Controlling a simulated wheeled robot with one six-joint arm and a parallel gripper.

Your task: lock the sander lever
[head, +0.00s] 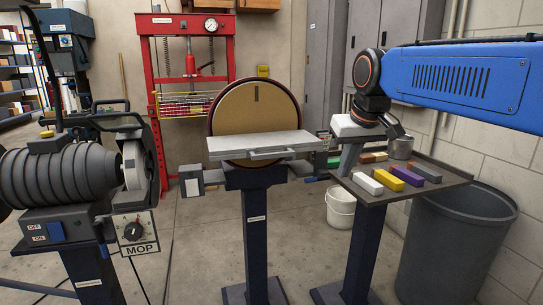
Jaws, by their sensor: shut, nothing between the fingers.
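The disc sander (256,110) stands in the middle on a dark pedestal, its round tan disc facing me. Its pale work table (262,142) sits level in front of the disc. A grey bar handle (280,153) runs along the table's front edge. A grey box (190,182) is below left of the table, and a small blue-tipped part (311,179) is below right. I cannot tell for certain which part is the lever. My gripper (400,133) hangs at the end of my blue arm, right of the sander and apart from it. It is shut and empty.
A tray (440,188) with several coloured bars stands below my gripper on a post. A grey bin (455,245) and white bucket (341,208) are at right. A buffing machine (65,180) stands left, a red press (190,75) behind. The floor between the pedestals is clear.

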